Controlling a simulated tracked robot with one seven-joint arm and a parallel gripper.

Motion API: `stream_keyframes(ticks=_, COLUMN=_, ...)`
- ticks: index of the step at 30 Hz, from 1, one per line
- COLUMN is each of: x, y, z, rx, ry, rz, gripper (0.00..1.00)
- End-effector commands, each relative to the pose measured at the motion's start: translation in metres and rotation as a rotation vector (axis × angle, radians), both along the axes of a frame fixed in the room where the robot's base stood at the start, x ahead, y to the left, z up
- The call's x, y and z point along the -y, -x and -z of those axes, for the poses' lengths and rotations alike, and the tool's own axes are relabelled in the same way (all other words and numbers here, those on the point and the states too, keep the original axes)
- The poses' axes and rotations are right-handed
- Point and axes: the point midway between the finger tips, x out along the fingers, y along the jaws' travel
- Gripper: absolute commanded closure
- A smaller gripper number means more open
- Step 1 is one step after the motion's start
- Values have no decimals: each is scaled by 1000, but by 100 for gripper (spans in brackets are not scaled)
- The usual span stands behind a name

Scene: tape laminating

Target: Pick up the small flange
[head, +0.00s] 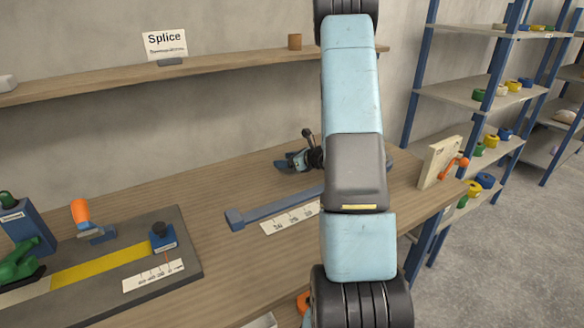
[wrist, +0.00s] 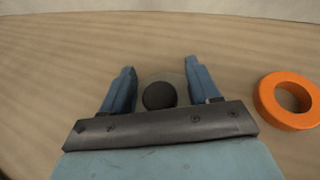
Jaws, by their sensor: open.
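My gripper (wrist: 160,80) is open in the wrist view, with its two blue fingers apart above the wooden table. A dark round piece (wrist: 159,95) shows between the fingers, near the gripper's dark crossbar. A faint pale round outline surrounds it. It may be the small flange, but I cannot tell for sure, nor whether the fingers touch it. In the head view my arm hides the gripper and this piece.
An orange ring (wrist: 290,100) lies right of the gripper. The wooden table (head: 230,270) holds a dark board with a yellow strip (head: 100,265), a blue bar (head: 275,207) and a dark-and-blue tool (head: 297,158). A cream panel (head: 438,163) stands at right. A shelf (head: 220,68) runs along the wall.

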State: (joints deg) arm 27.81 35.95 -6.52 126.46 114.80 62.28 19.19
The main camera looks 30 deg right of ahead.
Motion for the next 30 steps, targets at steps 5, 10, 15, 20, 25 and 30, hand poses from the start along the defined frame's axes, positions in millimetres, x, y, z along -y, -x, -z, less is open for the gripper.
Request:
stream_keyframes(ticks=5, x=0, y=0, z=0, rx=0, ry=0, rz=0, gripper=39)
stream_keyframes(ticks=10, x=0, y=0, z=0, rx=0, ry=0, rz=0, gripper=54)
stream_keyframes(ticks=15, x=0, y=0, z=0, rx=-1, ry=1, rz=1, gripper=71)
stream_keyframes(ticks=20, x=1, y=1, z=0, rx=-1, ry=0, rz=1, gripper=86)
stream_keyframes(ticks=25, x=1, y=1, z=1, rx=-2, ry=0, rz=1, gripper=100)
stream_keyframes(ticks=30, x=1, y=1, z=1, rx=-3, ry=0, rz=2, gripper=100)
